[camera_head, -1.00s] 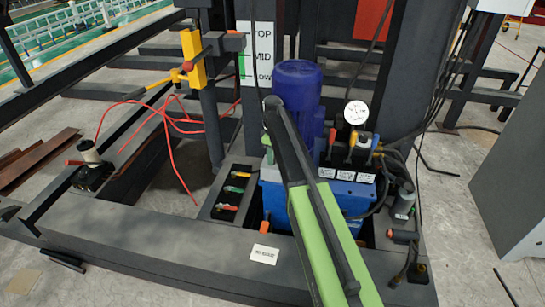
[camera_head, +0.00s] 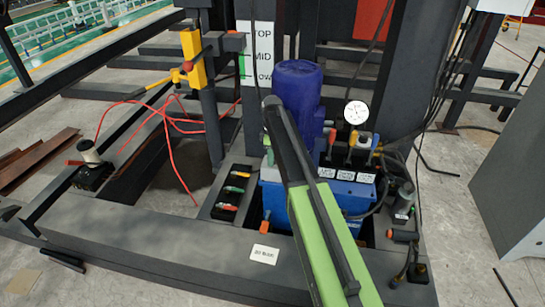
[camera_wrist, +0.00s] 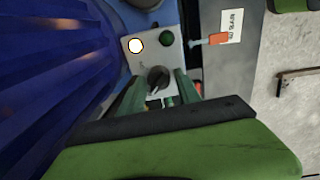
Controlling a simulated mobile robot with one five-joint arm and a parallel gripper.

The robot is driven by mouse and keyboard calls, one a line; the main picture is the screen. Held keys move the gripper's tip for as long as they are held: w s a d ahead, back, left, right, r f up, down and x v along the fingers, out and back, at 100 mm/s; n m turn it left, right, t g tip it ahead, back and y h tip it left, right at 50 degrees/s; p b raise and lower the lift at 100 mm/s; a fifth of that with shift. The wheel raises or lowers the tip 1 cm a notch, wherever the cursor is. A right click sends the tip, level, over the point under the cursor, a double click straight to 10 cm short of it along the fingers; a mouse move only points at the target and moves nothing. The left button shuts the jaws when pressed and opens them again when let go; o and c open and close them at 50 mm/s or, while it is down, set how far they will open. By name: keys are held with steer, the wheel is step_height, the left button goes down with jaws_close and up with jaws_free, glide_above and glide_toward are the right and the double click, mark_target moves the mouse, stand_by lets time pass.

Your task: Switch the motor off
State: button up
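The blue motor (camera_head: 298,85) stands upright on a blue power unit (camera_head: 356,198). Its ribbed side (camera_wrist: 50,70) fills the left of the wrist view. Beside it there is a grey switch panel (camera_wrist: 138,62) with a lit white lamp (camera_wrist: 136,46), a dark green button (camera_wrist: 166,38) and a black rotary knob (camera_wrist: 158,77). My gripper (camera_wrist: 160,82) is open, with its green fingers on either side of the knob. I cannot tell whether they touch it. In the head view my arm crosses in front of the motor, and the panel and my fingertips are hidden.
A pressure gauge (camera_head: 356,112) and valve levers (camera_head: 362,142) stand right of the motor. A rack with coloured handles (camera_head: 232,190) is at its left. Red hoses (camera_head: 170,120) loop near a yellow fixture (camera_head: 194,58). A labelled dark beam (camera_head: 180,240) runs across the front.

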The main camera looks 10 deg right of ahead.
steer(key=shift+o, duration=1.1)
step_height(320, 180, up, 17)
steer(key=p, duration=1.7)
steer(key=shift+r, duration=0.2)
